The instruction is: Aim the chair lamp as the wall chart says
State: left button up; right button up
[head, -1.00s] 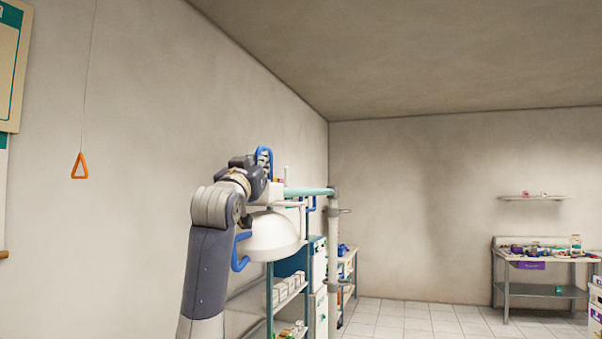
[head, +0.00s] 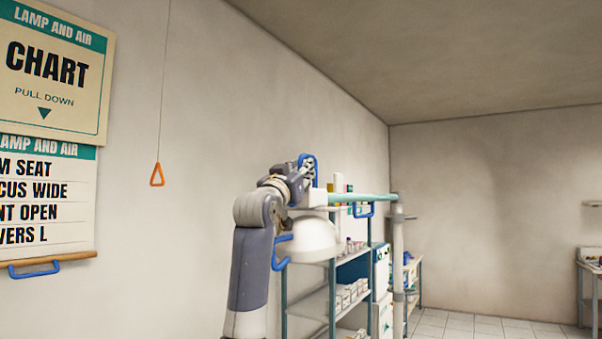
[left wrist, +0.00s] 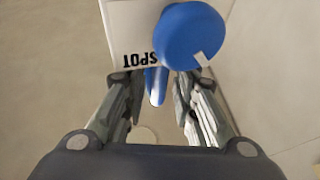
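The wall chart (head: 45,200) hangs at the left edge of the head view, its left part cut off. Its readable words end "M SEAT", "CUS WIDE", "NT OPEN" and "VERS L". The chair lamp has a white dome (head: 308,240) with blue handles, on a teal bar (head: 365,197). My left gripper (head: 305,172) is at the lamp's upper blue part. In the left wrist view a blue knob (left wrist: 188,35) with a white mark sits on a white panel (left wrist: 125,30) reading "SPOT", upside down. My left gripper (left wrist: 157,88) is open, its fingers apart around a narrow blue piece (left wrist: 160,82).
An orange triangular pull (head: 157,175) hangs on a cord left of my arm. A shelf rack (head: 345,295) with boxes stands behind the lamp beside a grey post (head: 398,260). A table (head: 590,280) is at the far right. Floor (head: 480,328) shows clear at the back.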

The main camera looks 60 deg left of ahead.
pick_arm(q)
jog(key=shift+d+f, duration=0.1)
jog(key=shift+d, duration=0.05)
jog(key=shift+s+d+f, duration=0.1)
jog(key=shift+s+d, duration=0.1)
jog(key=shift+s, duration=0.05)
jog(key=v, duration=1.1)
dwell(0.6)
